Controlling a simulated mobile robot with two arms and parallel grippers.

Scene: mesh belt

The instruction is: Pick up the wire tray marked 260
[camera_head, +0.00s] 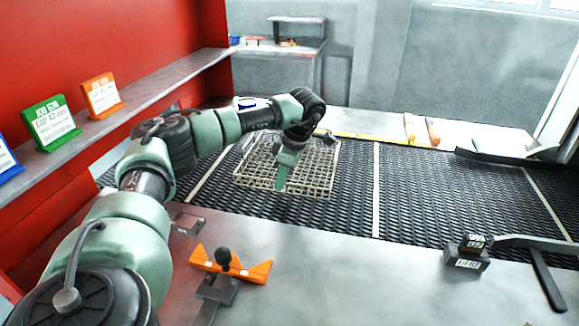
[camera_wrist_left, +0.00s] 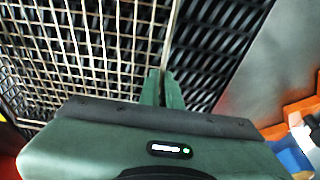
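The wire tray (camera_head: 315,178) is a pale, shallow mesh basket on the dark mesh belt, left of centre in the head view. No 260 mark can be read on it. Its mesh (camera_wrist_left: 90,50) fills the upper left of the left wrist view. My left gripper (camera_head: 281,186) points down at the tray's near side. In the wrist view its two green fingers (camera_wrist_left: 162,88) are close together, with the tray's rim wire running in between them. They look shut on that rim; the fingertips' contact is partly hidden. My right gripper is not in view.
The dark mesh belt (camera_head: 440,195) has free room right of the tray. An orange fixture (camera_head: 250,270) with a black knob and a black labelled block (camera_head: 466,256) stand on the near metal surface. Green (camera_head: 50,123) and orange (camera_head: 101,95) signs stand on the left shelf.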

